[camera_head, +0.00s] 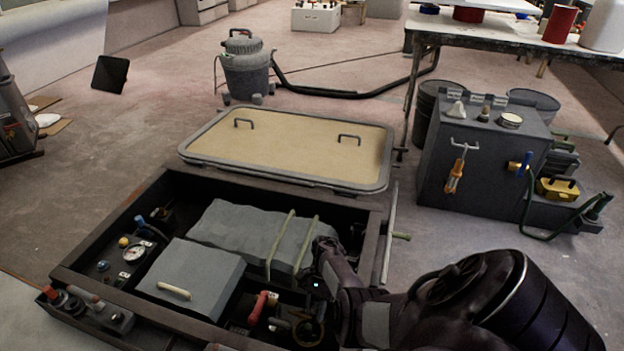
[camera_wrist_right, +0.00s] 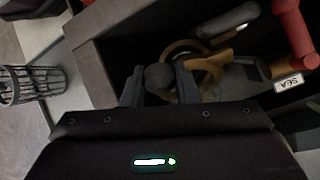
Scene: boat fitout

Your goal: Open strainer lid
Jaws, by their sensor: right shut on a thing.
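The strainer shows in the right wrist view as a brass-coloured ring and body (camera_wrist_right: 211,68) inside the dark bay, with a dark round lid knob (camera_wrist_right: 160,77) in front. My right gripper (camera_wrist_right: 160,88) has its two fingers on either side of this knob and is shut on it. The lid's edge and its seating are partly hidden, so I cannot tell whether it is loose. In the head view the brass ring (camera_head: 307,329) sits low in the bay, just beside my right wrist. My left gripper is not in view.
A red-handled valve (camera_head: 262,307) stands close left of the strainer; its SEA label (camera_wrist_right: 289,83) shows in the wrist view. A grey box (camera_head: 190,276) and a strapped grey block (camera_head: 240,232) fill the bay. A wire basket (camera_wrist_right: 30,85) stands outside the bay wall.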

